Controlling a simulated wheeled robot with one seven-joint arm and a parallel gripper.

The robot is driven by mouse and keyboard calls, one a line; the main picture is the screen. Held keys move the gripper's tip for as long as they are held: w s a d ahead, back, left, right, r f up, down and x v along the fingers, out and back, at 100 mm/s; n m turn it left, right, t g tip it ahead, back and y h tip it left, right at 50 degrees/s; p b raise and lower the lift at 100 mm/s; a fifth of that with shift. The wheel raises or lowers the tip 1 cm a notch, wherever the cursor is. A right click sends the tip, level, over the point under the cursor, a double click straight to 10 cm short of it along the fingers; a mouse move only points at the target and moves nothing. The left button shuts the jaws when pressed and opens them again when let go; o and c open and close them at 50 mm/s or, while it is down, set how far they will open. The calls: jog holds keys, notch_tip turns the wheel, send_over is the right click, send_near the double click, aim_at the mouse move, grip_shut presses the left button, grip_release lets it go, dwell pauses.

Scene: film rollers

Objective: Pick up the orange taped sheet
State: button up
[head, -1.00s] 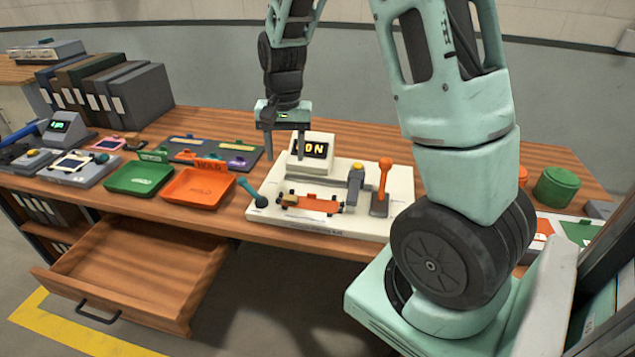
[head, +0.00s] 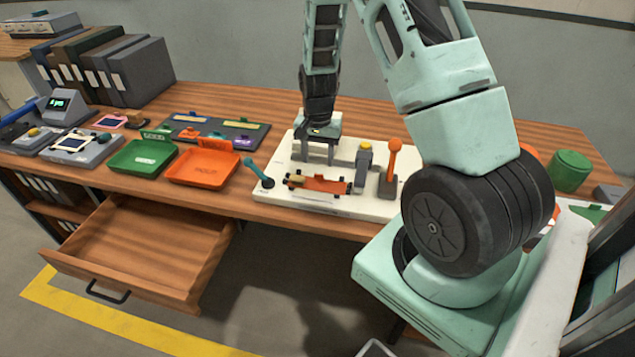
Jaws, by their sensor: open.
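The orange taped sheet (head: 322,184) lies flat across the rollers at the front of the white machine base (head: 290,205). A small tan piece shows at its left end, and dark roller ends show at both sides. My gripper (head: 317,162) points down over the white base, just behind the sheet. Its two fingers are apart with nothing seen between them. I cannot tell how high the fingertips are above the base.
A teal lever (head: 258,173) stands left of the sheet. A yellow-topped grey post (head: 363,163) and an orange-knobbed lever (head: 391,165) stand to its right. An orange tray (head: 203,168) and green tray (head: 142,158) lie left. An open drawer (head: 150,245) juts out below.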

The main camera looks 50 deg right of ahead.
aim_at(317, 182)
jog(key=shift+d+f+p, duration=0.15)
jog(key=shift+f+p, duration=0.15)
jog(key=shift+f, duration=1.05)
jog(key=shift+d+f+p, duration=0.1)
jog(key=shift+f+p, duration=0.15)
jog(key=shift+f, duration=1.05)
jog(key=shift+c, duration=0.3)
jog(key=c, duration=1)
jog(key=shift+c, duration=0.2)
